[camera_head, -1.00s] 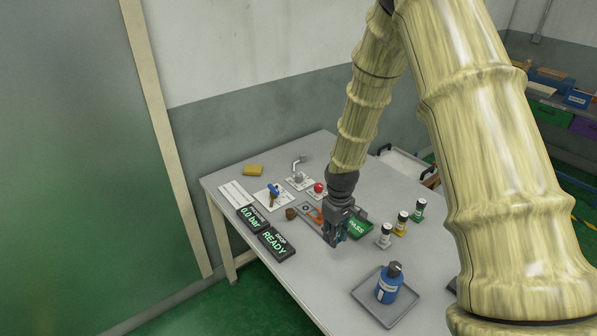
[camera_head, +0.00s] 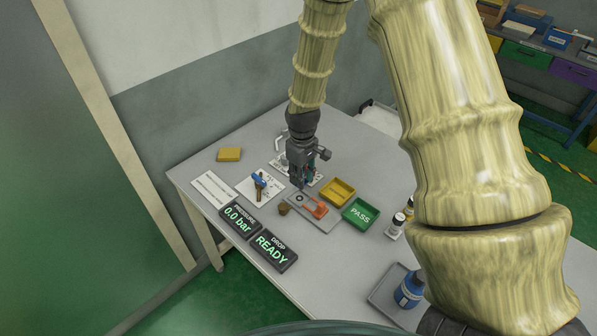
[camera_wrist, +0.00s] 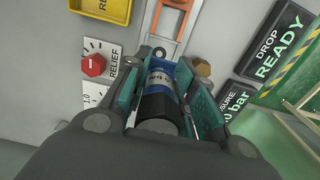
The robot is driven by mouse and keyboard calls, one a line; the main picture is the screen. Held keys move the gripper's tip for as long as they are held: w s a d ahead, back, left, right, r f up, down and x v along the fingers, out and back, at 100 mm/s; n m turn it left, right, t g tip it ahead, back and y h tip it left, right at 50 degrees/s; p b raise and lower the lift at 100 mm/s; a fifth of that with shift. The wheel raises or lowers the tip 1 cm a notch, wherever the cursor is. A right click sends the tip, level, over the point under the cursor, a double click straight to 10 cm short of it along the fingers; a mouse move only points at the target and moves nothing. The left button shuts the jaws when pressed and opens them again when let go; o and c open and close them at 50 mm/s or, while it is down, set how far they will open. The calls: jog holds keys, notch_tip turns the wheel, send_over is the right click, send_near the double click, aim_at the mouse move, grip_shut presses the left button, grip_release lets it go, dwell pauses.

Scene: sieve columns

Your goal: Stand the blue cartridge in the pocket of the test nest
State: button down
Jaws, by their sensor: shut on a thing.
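My gripper (camera_head: 304,182) is shut on the blue cartridge (camera_wrist: 158,82), seen in the wrist view between the teal finger pads (camera_wrist: 194,100). The cartridge has a blue body, a pale label and a black end towards the wrist camera. The test nest (camera_head: 322,221) is a grey plate with an orange clamp (camera_head: 317,209) and a dark round pocket (camera_head: 300,198). The gripper is just behind the nest in the head view, apparently above the table.
A brown knob (camera_head: 284,208) stands close left of the nest. A yellow tray (camera_head: 338,192) and green PASS tray (camera_head: 361,213) lie right. A red RELIEF knob (camera_wrist: 93,65) and blue-handled valve (camera_head: 259,180) are near. READY (camera_head: 272,249) and pressure displays (camera_head: 238,217) stand in front.

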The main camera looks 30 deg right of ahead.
aim_at(301, 199)
jog(key=shift+s+r, duration=0.35)
jog(key=shift+s, duration=0.05)
jog(key=shift+w+f+p, duration=0.3)
jog(key=shift+w+f, duration=0.15)
jog(key=shift+w, duration=0.1)
jog(key=shift+w+f, duration=0.1)
jog(key=shift+f, duration=0.3)
jog(key=shift+s+f+b, duration=0.3)
jog(key=shift+s+b, duration=0.1)
jog(key=shift+b, duration=0.1)
jog(key=shift+f, duration=0.25)
jog(key=shift+w+f+b, duration=0.2)
jog(key=shift+f+b, duration=0.2)
jog(key=shift+f, duration=0.45)
jog(key=shift+s+f+b, duration=0.15)
jog(key=shift+f+b, duration=0.25)
jog(key=shift+f, duration=0.7)
